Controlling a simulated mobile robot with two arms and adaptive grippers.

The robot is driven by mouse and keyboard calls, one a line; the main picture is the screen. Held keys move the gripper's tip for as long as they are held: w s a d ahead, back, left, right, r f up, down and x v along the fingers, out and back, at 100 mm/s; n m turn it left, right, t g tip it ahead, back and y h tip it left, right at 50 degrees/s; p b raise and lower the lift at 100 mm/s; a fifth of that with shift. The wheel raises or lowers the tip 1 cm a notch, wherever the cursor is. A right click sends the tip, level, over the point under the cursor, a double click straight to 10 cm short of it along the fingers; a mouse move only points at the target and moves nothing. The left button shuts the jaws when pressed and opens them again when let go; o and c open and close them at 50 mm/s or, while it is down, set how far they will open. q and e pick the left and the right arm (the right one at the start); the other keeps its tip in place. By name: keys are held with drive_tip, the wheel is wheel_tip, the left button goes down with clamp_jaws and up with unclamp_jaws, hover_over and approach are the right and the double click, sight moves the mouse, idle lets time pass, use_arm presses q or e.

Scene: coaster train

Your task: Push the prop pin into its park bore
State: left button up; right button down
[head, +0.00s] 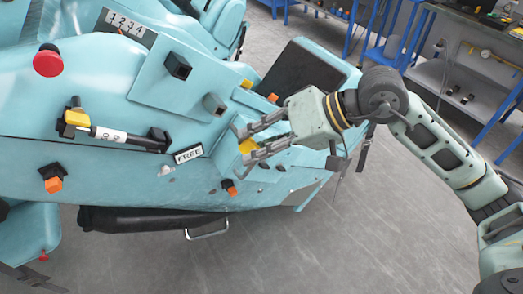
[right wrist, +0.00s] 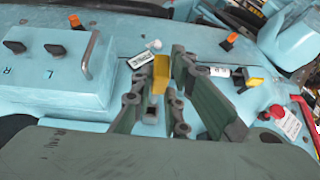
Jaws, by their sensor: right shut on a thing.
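My right gripper (head: 243,145) reaches in from the right to the side of the light-blue coaster car (head: 110,85). Its fingers are closed around a yellow block (head: 247,146), which looks like the head of the prop pin. In the right wrist view the yellow block (right wrist: 160,73) shows between the fingertips of my right gripper (right wrist: 170,70). Any shank below the block is hidden, and I cannot tell how deep it sits. The park bore cannot be made out. A "FREE" plate (head: 188,154) is on the panel left of the gripper. My left gripper is not in view.
A red mushroom button (head: 48,61) and black knobs (head: 178,65) stick out. Blue-framed benches (head: 450,85) stand behind. The grey floor (head: 330,240) in front is clear.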

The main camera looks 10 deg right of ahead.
drive_tip(key=shift+w+a+b, duration=0.15)
drive_tip(key=shift+w+a, duration=0.1)
drive_tip(key=shift+w, duration=0.45)
drive_tip(key=shift+w+a+b, duration=0.1)
drive_tip(key=shift+w+a, duration=0.1)
drive_tip(key=shift+w, duration=0.5)
drive_tip(key=shift+w+a+b, duration=0.15)
drive_tip(key=shift+w+a, duration=0.1)
drive_tip(key=shift+w, duration=0.45)
drive_tip(key=shift+b, duration=0.65)
drive_tip(key=shift+b, duration=0.6)
drive_tip(key=shift+b, duration=0.6)
drive_tip(key=shift+w+a+b, duration=0.3)
drive_tip(key=shift+w, duration=0.65)
drive_tip(key=shift+w+a+b, duration=0.25)
drive_tip(key=shift+w+a, duration=0.05)
drive_tip(key=shift+w, duration=0.6)
drive_tip(key=shift+w+a+b, duration=0.3)
drive_tip(key=shift+w, duration=0.65)
